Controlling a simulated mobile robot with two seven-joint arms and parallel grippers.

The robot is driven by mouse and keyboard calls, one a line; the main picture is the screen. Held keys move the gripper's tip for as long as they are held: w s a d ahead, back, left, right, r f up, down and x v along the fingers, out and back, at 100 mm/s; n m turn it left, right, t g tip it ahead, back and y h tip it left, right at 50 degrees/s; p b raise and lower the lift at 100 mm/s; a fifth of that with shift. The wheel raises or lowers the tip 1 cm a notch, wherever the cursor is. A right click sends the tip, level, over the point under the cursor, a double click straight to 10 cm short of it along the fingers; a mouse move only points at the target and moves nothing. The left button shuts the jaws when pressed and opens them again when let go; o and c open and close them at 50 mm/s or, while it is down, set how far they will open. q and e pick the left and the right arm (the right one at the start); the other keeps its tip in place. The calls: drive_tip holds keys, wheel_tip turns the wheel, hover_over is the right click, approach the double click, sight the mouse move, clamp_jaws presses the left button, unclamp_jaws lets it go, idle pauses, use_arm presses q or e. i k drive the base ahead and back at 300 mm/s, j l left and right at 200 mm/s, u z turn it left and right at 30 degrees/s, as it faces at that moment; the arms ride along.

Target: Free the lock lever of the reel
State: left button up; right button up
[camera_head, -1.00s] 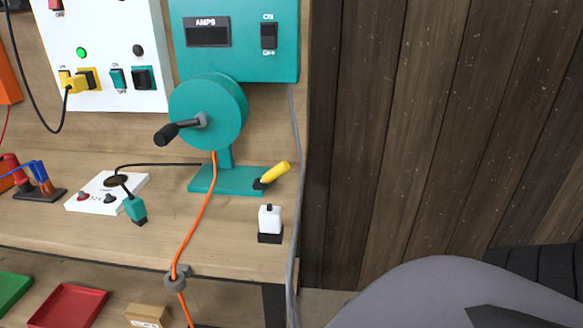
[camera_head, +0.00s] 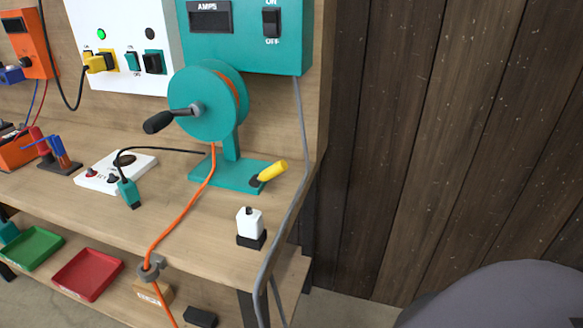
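The teal reel (camera_head: 207,104) stands on a teal base plate (camera_head: 228,178) on the workbench, with a black crank handle (camera_head: 160,122) pointing left. An orange cord (camera_head: 190,206) runs from the reel down over the bench's front edge. The lock lever (camera_head: 272,171) has a yellow grip on a black pivot at the right end of the base and slants up to the right. Neither of my grippers is in view.
A white block on a black base (camera_head: 250,224) stands in front of the lever. A white board with a teal plug (camera_head: 129,193) lies left of the reel. A grey cable (camera_head: 289,215) hangs at the bench's right end. Trays (camera_head: 87,273) sit on the lower shelf.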

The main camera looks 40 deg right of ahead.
sight(275, 169)
drive_tip(key=k+l, duration=0.1)
drive_tip(key=l, duration=0.4)
drive_tip(key=k+l, duration=0.1)
drive_tip(key=l, duration=0.4)
drive_tip(key=k+l, duration=0.1)
drive_tip(key=l, duration=0.4)
drive_tip(key=i+l, duration=0.15)
drive_tip(key=i+j, duration=0.1)
drive_tip(key=i, duration=0.05)
